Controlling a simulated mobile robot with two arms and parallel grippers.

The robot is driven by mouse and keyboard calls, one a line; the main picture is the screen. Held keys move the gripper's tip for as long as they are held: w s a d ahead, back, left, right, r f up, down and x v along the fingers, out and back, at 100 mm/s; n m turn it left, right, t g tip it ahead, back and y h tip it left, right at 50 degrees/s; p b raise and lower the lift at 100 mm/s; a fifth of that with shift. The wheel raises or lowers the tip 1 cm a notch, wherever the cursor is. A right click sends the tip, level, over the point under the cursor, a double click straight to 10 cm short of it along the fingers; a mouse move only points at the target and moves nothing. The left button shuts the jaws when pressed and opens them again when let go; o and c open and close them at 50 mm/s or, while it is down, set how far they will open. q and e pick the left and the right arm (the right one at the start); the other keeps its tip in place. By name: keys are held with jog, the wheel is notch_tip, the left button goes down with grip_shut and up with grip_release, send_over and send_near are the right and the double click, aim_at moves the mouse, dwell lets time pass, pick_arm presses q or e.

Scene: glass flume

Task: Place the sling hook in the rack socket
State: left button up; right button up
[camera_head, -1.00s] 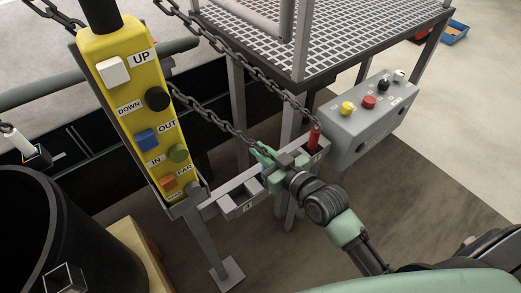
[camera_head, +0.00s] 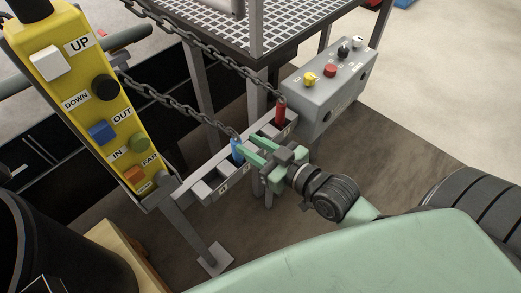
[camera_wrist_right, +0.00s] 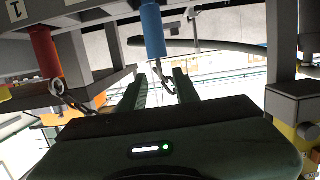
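A blue sling hook piece (camera_head: 237,149) stands in a socket of the grey rack (camera_head: 205,187), with a chain running up and left from its top. It also shows in the right wrist view (camera_wrist_right: 153,30), with a metal link at its end. My right gripper (camera_head: 248,152) is just right of the blue piece. In the wrist view its two fingers (camera_wrist_right: 160,82) are apart, with the link between their tips and the blue body beyond them. A red piece (camera_head: 281,112) on a second chain stands at the rack's far end. My left gripper is out of view.
A yellow pendant (camera_head: 75,85) with labelled buttons stands left of the rack. A grey control box (camera_head: 328,88) is right of it. A grating platform (camera_head: 215,28) is behind. A black cylinder (camera_head: 50,245) fills the lower left.

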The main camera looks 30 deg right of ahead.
jog(key=shift+v, duration=1.6)
jog(key=s+d+f+m+g+h, duration=0.1)
jog(key=d+f+g, duration=0.1)
jog(key=f, duration=0.9)
jog(key=s+d+f+g+h, duration=0.2)
jog(key=f, duration=0.9)
jog(key=s+d+f+m+g+h, duration=0.1)
jog(key=d+f, duration=0.2)
jog(key=f, duration=0.7)
jog(key=s+a+f+g+h, duration=0.1)
jog(key=s+f+g, duration=0.7)
jog(key=s+f, duration=1.6)
jog(key=s+a, duration=0.1)
jog(key=s, duration=0.3)
jog(key=shift+a+g, duration=0.2)
jog(key=shift+g, duration=0.2)
jog(key=shift+s, duration=0.1)
